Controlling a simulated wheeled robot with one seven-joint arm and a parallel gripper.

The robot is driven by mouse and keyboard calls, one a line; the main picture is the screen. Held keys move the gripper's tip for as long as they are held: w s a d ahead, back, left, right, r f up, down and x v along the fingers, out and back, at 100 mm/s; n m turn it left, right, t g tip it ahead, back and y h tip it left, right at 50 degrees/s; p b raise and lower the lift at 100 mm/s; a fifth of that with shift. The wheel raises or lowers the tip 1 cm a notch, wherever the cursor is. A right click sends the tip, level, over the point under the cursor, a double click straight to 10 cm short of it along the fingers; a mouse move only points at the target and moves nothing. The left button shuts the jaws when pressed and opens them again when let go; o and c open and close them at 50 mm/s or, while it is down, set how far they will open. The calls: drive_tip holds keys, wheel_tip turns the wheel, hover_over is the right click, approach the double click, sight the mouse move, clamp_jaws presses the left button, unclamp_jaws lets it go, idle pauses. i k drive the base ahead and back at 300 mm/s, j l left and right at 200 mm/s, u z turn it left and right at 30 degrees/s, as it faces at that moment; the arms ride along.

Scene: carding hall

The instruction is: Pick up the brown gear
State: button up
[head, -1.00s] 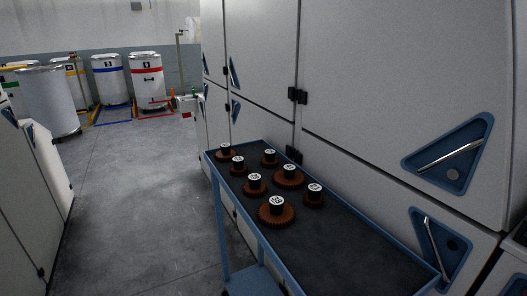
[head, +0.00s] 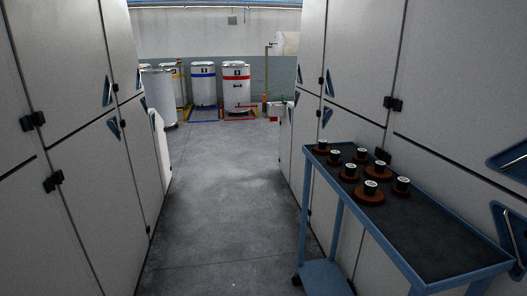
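Several brown gears with black hubs and white labelled tops stand on the dark top of a blue cart at the right in the head view. The nearest large brown gear (head: 369,194) sits toward the cart's left edge. Another large brown gear (head: 377,173) is behind it, and a small brown gear (head: 401,190) is to its right. Smaller ones, such as the brown gear (head: 350,175) and the brown gear (head: 322,148), stand farther back. The label writing is too small to read. My gripper is not in view.
The blue cart (head: 445,255) stands against grey machine cabinets (head: 450,90) on the right. More cabinets (head: 60,130) line the left. A clear concrete aisle (head: 222,200) runs between them to white drums (head: 237,88) at the back wall.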

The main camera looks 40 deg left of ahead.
sight(322, 149)
drive_tip(key=i+j+u, duration=0.1)
drive_tip(key=u, duration=1.25)
drive_tip(key=k+u, duration=0.3)
drive_tip(key=k+j+u, duration=0.15)
drive_tip(key=k+u, duration=0.15)
drive_tip(key=i+u, duration=0.3)
drive_tip(key=i, duration=0.2)
drive_tip(key=i+l+u, duration=0.1)
drive_tip(key=i+u, duration=0.2)
drive_tip(key=i, duration=0.15)
drive_tip(key=i+z, duration=0.15)
drive_tip(key=i, duration=1.75)
drive_tip(key=z, duration=0.45)
drive_tip(key=i+z, duration=0.1)
drive_tip(key=z, duration=0.85)
drive_tip(key=j+z, duration=0.15)
drive_tip(key=z, duration=0.35)
drive_tip(key=i, duration=0.05)
